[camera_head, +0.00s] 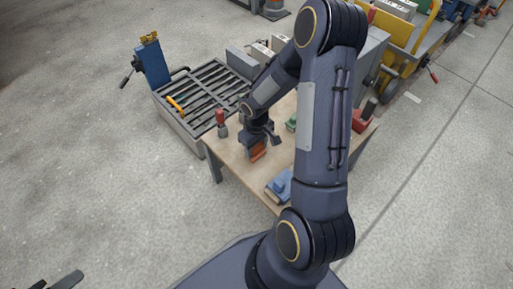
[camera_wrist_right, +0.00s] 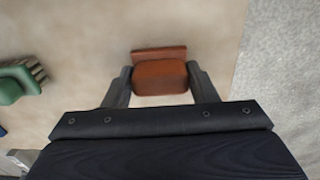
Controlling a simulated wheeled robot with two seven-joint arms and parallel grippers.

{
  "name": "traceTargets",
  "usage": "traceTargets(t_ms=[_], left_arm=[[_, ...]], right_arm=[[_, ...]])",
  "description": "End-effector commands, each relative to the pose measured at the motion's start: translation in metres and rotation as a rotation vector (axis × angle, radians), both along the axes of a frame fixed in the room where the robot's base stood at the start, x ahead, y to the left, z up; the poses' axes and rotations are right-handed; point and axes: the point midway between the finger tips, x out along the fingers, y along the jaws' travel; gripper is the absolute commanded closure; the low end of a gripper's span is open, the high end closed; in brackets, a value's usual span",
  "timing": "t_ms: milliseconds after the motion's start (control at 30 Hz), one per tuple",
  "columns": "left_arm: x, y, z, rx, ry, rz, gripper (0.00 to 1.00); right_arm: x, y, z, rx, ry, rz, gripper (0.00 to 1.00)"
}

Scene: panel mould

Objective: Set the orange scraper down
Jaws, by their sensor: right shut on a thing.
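The orange scraper (camera_head: 257,153) is between the fingers of my right gripper (camera_head: 261,146), over the near part of the wooden table (camera_head: 228,152). In the right wrist view the scraper (camera_wrist_right: 160,76) shows its orange-brown block and a raised far edge, with a dark finger of my right gripper (camera_wrist_right: 158,82) against each side. I cannot tell whether the scraper touches the tabletop. My left gripper (camera_head: 54,282) shows only as two dark fingertips, apart, at the bottom left edge, with nothing seen between them.
A red-topped tool (camera_head: 221,122) stands left of the scraper. A blue tool (camera_head: 280,186) lies near the table's front edge. A green brush (camera_wrist_right: 17,83) lies left in the wrist view. A slotted tray (camera_head: 207,93) adjoins the table. Bare tabletop surrounds the scraper.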

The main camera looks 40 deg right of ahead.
Motion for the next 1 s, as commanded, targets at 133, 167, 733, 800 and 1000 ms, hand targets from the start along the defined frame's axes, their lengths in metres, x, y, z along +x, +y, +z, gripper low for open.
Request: traceTargets(t_ms=[133,167,733,800,1000], left_arm=[[0.000,0.000,0.001,0.000,0.000,0.000,0.55],[0.000,0.000,0.001,0.000,0.000,0.000,0.55],[0.000,0.000,-0.001,0.000,0.000,0.000,0.55],[0.000,0.000,0.001,0.000,0.000,0.000,0.55],[0.000,0.000,0.016,0.000,0.000,0.000,0.55]], right_arm=[[0.000,0.000,0.001,-0.001,-0.002,-0.001,0.66],[0.000,0.000,0.001,-0.001,-0.001,-0.001,0.66],[0.000,0.000,-0.001,0.000,0.000,-0.001,0.26],[0.000,0.000,0.001,0.000,-0.001,-0.001,0.26],[0.001,-0.001,0.030,-0.002,-0.004,-0.003,0.26]])
